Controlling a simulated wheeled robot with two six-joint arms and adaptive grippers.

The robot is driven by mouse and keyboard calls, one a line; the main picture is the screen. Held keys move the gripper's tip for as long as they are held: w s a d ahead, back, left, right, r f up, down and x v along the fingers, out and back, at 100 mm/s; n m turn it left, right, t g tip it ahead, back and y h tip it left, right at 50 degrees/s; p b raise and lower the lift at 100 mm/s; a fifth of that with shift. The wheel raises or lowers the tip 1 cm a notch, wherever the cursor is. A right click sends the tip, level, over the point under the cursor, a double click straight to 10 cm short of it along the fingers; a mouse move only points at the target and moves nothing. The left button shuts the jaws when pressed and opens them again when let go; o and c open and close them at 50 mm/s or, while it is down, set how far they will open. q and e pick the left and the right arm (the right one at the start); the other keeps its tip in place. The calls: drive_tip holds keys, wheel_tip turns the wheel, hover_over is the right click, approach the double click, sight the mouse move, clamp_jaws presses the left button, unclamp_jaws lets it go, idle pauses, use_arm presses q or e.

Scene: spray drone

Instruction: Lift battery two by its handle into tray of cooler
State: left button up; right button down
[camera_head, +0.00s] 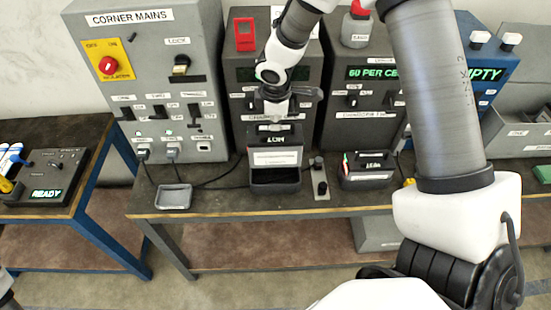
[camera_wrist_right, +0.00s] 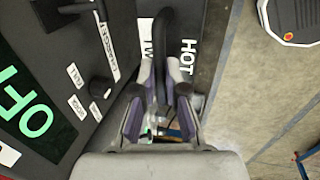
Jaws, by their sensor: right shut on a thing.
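My right gripper (camera_head: 275,108) is at the front of the middle grey machine. In the right wrist view its two fingers (camera_wrist_right: 160,112) are shut on the black loop handle (camera_wrist_right: 162,45) of a dark battery. The battery's top carries the label HOT (camera_wrist_right: 189,58) and a partly covered label starting TW. In the head view a dark battery body (camera_head: 275,140) is upright below the gripper, above or in a dark open-fronted tray (camera_head: 275,187). I cannot tell whether its base touches the tray.
A small grey dish (camera_head: 174,197) and cables lie left. The CORNER MAINS cabinet (camera_head: 150,80) and the 60 PER CENT machine (camera_head: 365,100) flank the middle machine.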

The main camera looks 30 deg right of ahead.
drive_tip(key=shift+w+r+p, duration=0.1)
drive_tip(key=shift+r+p, duration=1.55)
drive_tip(key=shift+r, duration=0.55)
drive_tip(key=shift+w+p+v, duration=0.25)
drive_tip(key=shift+p+v, duration=0.6)
drive_tip(key=shift+v, duration=0.45)
drive_tip(key=shift+d, duration=0.15)
